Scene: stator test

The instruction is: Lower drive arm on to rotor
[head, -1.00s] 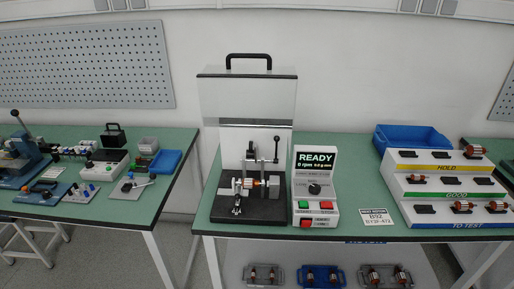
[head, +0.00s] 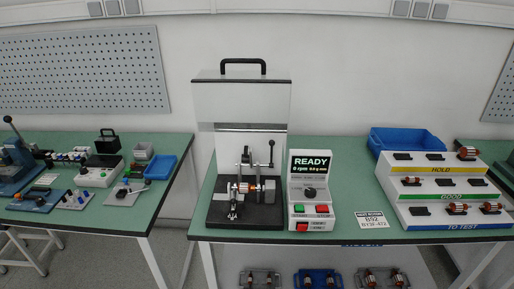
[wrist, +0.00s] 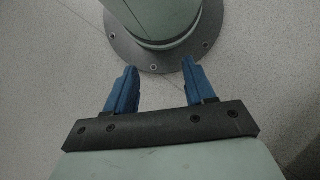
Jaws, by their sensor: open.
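The test machine (head: 246,217) stands on the green bench in the head view, on a black base. A rotor (head: 247,188) with a copper-orange middle lies across its supports. The drive arm (head: 271,153) is a dark lever with a ball knob, standing upright behind and right of the rotor. Whether any part of it touches the rotor is too small to tell.
A control box (head: 311,188) right of the machine reads READY and 0 rpm, with green and red buttons. A stepped rack (head: 440,190) labelled HOLD, GOOD and TO TEST holds several rotors. A blue bin (head: 407,140) sits behind it. A label card (head: 371,221) lies between.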

